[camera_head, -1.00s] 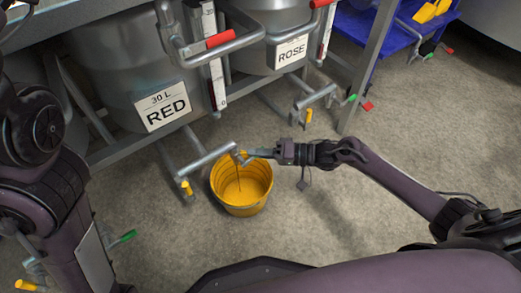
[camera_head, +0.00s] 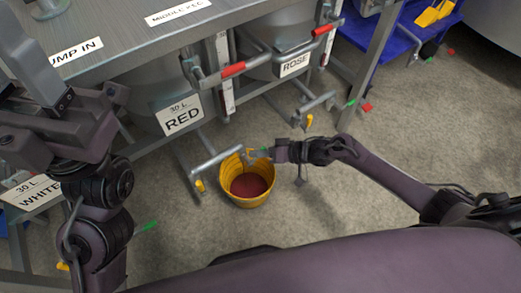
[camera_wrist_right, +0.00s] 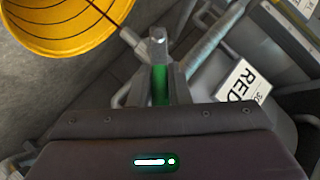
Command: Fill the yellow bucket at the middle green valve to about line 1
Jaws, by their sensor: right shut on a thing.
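The yellow bucket (camera_head: 228,192) stands upright on the floor under the RED tank's outlet pipe (camera_head: 217,160). Dark red liquid (camera_head: 249,186) covers its bottom; the line it reaches is too small to read. Dark rings show on the bucket's inner wall in the right wrist view (camera_wrist_right: 60,25), with a thin dark line crossing its rim. My right gripper (camera_head: 262,154) is shut on the green valve handle (camera_wrist_right: 160,85) at that pipe's end, beside the bucket's rim. My left gripper (camera_head: 50,100) is partly seen at the left, its jaws unclear.
The RED tank (camera_head: 182,118) stands between WHITE (camera_head: 32,190) at the left and ROSE (camera_head: 294,64). Other green handles show at left (camera_head: 146,227) and right (camera_head: 350,102). A steel table (camera_head: 120,45) edges the back. A blue rack (camera_head: 390,35) stands at the back right. Floor right of the bucket is clear.

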